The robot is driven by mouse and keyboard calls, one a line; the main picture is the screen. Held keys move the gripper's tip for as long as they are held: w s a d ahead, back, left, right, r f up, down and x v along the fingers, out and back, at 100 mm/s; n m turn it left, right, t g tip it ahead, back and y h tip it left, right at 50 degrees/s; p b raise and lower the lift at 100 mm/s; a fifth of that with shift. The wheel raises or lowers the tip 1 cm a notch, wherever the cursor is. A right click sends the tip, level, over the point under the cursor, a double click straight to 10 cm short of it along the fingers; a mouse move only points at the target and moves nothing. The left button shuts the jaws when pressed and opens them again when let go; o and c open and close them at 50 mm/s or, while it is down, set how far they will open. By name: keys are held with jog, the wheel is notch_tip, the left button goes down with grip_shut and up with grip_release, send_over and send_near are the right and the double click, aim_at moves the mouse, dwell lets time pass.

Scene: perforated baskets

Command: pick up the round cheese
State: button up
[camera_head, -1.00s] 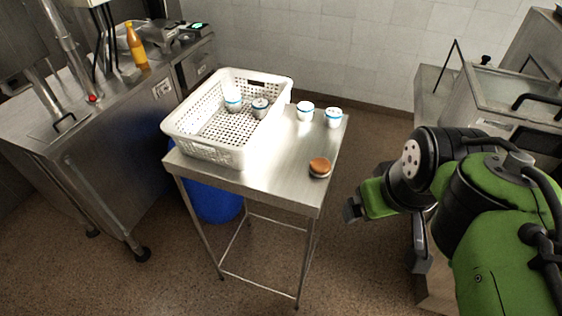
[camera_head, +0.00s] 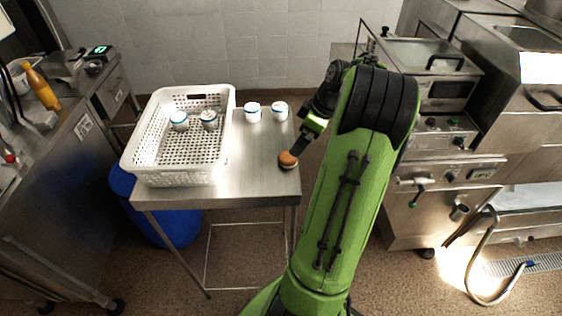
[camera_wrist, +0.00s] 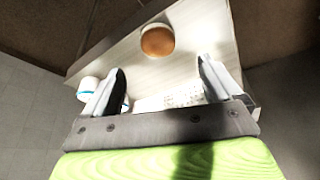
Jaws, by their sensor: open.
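The round cheese (camera_head: 287,159) is a small disc with an orange-brown top and a pale side. It lies near the right edge of the steel table (camera_head: 228,187). In the wrist view the cheese (camera_wrist: 157,41) shows beyond my fingertips, roughly midway between them. My gripper (camera_wrist: 158,75) is open and empty, its two fingers spread apart with the cheese clear of them. In the head view my gripper (camera_head: 300,147) is just right of and above the cheese, partly hidden by my arm.
A white perforated basket (camera_head: 178,178) on the table's left holds two white-and-blue containers (camera_head: 179,121). Two similar cups (camera_head: 252,112) (camera_head: 280,111) stand at the table's back right. A blue bin (camera_head: 150,215) is under the table. Steel kitchen equipment (camera_head: 440,190) stands to the right.

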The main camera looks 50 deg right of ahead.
aim_at(289, 156)
jog(key=x, duration=0.9)
jog(key=shift+w+d+f+b, duration=0.15)
jog(key=shift+b, duration=0.15)
